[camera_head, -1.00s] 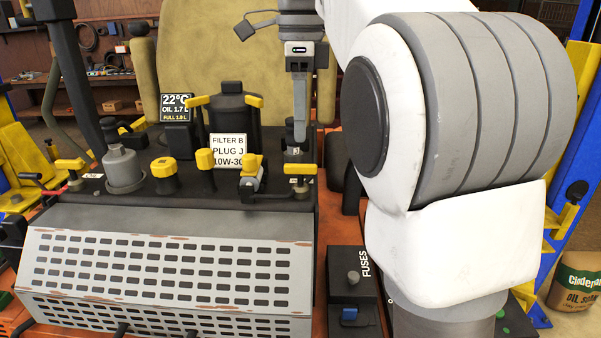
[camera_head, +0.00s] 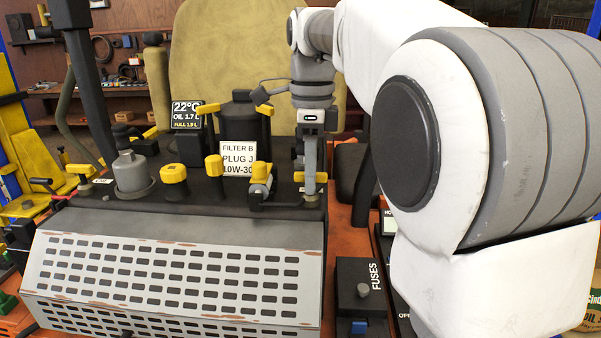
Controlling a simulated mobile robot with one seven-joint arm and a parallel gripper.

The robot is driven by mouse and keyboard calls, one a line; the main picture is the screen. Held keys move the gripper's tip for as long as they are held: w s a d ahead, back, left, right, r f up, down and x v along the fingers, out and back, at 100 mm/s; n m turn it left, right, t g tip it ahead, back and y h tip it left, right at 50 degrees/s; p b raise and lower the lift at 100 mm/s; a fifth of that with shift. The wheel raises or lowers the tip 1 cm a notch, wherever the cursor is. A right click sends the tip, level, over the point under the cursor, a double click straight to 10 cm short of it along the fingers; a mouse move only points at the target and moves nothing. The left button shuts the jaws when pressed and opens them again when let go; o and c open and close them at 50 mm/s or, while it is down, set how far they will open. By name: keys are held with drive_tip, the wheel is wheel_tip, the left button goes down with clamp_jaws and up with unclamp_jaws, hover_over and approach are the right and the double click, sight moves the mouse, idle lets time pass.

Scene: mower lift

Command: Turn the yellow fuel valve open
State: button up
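Several yellow-topped parts stand on the dark engine deck, and I cannot read which one is the fuel valve. A yellow cross-handle (camera_head: 321,177) on a metal stem is at the deck's right end. My gripper (camera_head: 309,188) points straight down at this handle, its fingers overlapping it in the picture. I see the gripper edge-on, so its opening and any contact are unclear. Left of it is a yellow-topped lever fitting (camera_head: 261,171). Another yellow handle (camera_head: 80,169) sits on a metal fitting at the deck's left end.
A yellow knob (camera_head: 214,166), a yellow cap (camera_head: 173,174) and a grey capped canister (camera_head: 131,171) stand along the deck. A white filter sign (camera_head: 238,160) is behind. The perforated grille (camera_head: 170,280) is in front. A fuse box (camera_head: 357,290) is at lower right.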

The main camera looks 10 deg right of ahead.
clamp_jaws()
drive_tip(key=n+p, duration=0.2)
drive_tip(key=n, duration=0.1)
drive_tip(key=shift+r+n, duration=0.15)
drive_tip(key=shift+n, duration=0.25)
drive_tip(key=n+p, duration=0.1)
drive_tip(key=n, duration=0.2)
drive_tip(key=shift+n+p, duration=0.3)
drive_tip(key=shift+p, duration=0.1)
drive_tip(key=n+p, duration=0.1)
drive_tip(key=n, duration=0.4)
drive_tip(key=shift+p, duration=0.4)
drive_tip(key=shift+n+p, duration=0.6)
drive_tip(key=shift+n, duration=2.2)
